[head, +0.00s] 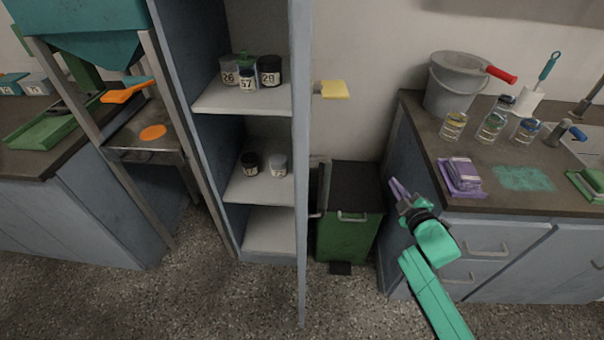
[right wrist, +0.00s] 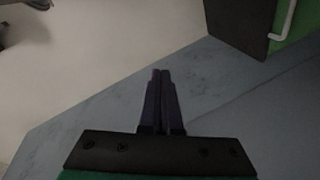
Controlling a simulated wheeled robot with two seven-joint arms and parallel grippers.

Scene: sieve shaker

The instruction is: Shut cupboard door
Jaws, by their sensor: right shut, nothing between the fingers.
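The tall grey-blue cupboard (head: 215,165) stands open in the head view, with its shelves showing. Its door (head: 301,200) is swung out toward me and seen almost edge-on, right of the shelves. A small handle (head: 316,215) shows just right of the door's edge; I cannot tell whether it belongs to the door. My right gripper (head: 397,190) is shut and empty, well right of the door, in front of the right counter's end. In the right wrist view its purple fingers (right wrist: 160,75) are together, over a grey-blue surface. My left gripper is out of view.
A green bin (head: 345,238) with a dark lid stands between the door and the right counter (head: 420,130). Several jars (head: 268,72) stand on the cupboard shelves. Floor before the cupboard is clear.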

